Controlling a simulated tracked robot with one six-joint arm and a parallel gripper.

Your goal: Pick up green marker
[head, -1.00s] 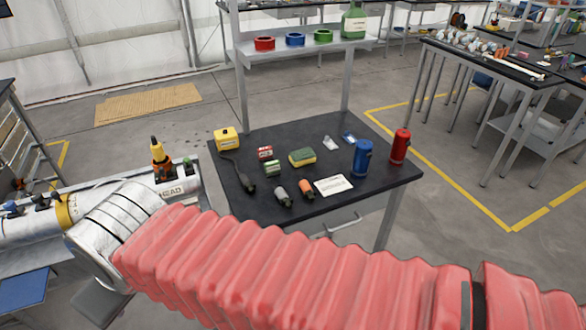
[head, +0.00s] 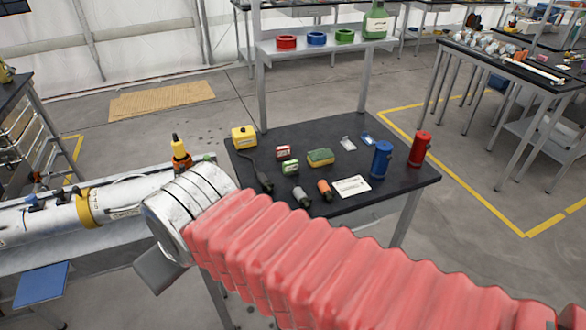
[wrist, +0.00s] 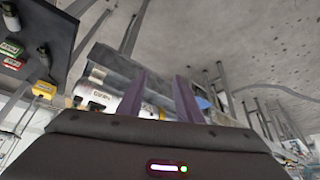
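I cannot make out a green marker for certain. In the head view a small green object (head: 209,157) shows on the left bench, beside a yellow-and-orange item (head: 180,153), partly hidden behind my arm. My gripper's two purple fingers show in the wrist view (wrist: 160,76). They stand apart with nothing between them, pointing toward a bench with a white cylinder (wrist: 92,97). In the head view the fingers are not visible; only my arm's wrist section shows, in front of the left bench.
A black table (head: 300,207) holds a yellow box (head: 243,137), a green-labelled box (head: 290,167), a sponge (head: 320,157), a blue bottle (head: 381,159) and a red bottle (head: 419,149). A shelf (head: 330,47) stands behind it. A long white cylinder (head: 45,220) lies on the left bench.

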